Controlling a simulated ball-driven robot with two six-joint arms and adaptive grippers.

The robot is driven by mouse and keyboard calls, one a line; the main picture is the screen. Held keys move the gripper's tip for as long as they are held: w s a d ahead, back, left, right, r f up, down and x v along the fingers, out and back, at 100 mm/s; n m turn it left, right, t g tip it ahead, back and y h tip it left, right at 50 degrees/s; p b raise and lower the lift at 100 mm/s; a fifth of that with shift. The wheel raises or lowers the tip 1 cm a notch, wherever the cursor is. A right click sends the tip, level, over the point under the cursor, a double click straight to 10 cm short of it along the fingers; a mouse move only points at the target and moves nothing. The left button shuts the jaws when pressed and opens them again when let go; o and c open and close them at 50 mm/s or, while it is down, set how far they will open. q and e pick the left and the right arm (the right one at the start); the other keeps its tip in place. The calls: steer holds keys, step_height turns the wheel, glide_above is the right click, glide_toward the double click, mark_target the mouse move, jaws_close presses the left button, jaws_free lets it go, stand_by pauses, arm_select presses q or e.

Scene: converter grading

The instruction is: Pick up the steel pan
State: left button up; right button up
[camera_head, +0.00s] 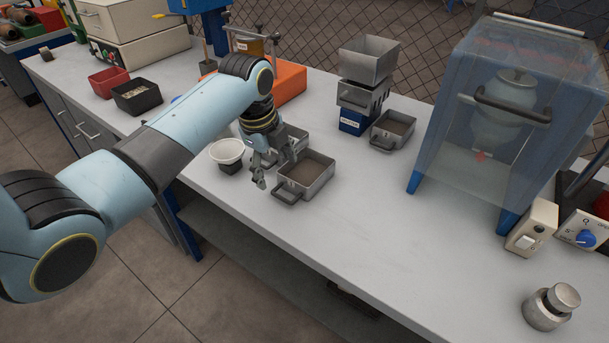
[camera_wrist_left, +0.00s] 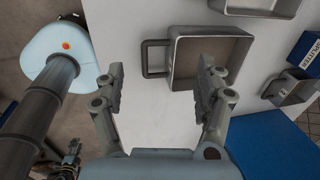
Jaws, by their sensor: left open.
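The nearest steel pan (camera_head: 313,189) is a rectangular metal pan with a brownish floor. It stands on the grey bench with its loop handle towards my side. My left gripper (camera_head: 262,178) is open and empty beside the handle side of this pan. In the left wrist view the pan (camera_wrist_left: 207,58) lies beyond the fingers. Its dark handle (camera_wrist_left: 145,59) shows between the open fingertips (camera_wrist_left: 162,72), with no visible contact. A similar pan (camera_head: 297,134) sits just behind, partly hidden by my gripper.
A white bowl (camera_head: 227,151) stands close left of the gripper. A third pan (camera_head: 383,143) stands beside a metal hopper stack (camera_head: 368,62) on a blue box. A blue machine with a clear guard (camera_head: 490,120) stands at right. The front middle of the bench is clear.

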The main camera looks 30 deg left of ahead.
mark_target(283, 193)
arm_select(q)
steer(key=f, duration=0.4)
steer(key=w+f, duration=0.1)
steer(key=f, duration=0.1)
steer(key=shift+d+f, duration=0.2)
steer(key=shift+f, duration=0.2)
steer(key=shift+c, duration=0.4)
steer(key=c, duration=1.3)
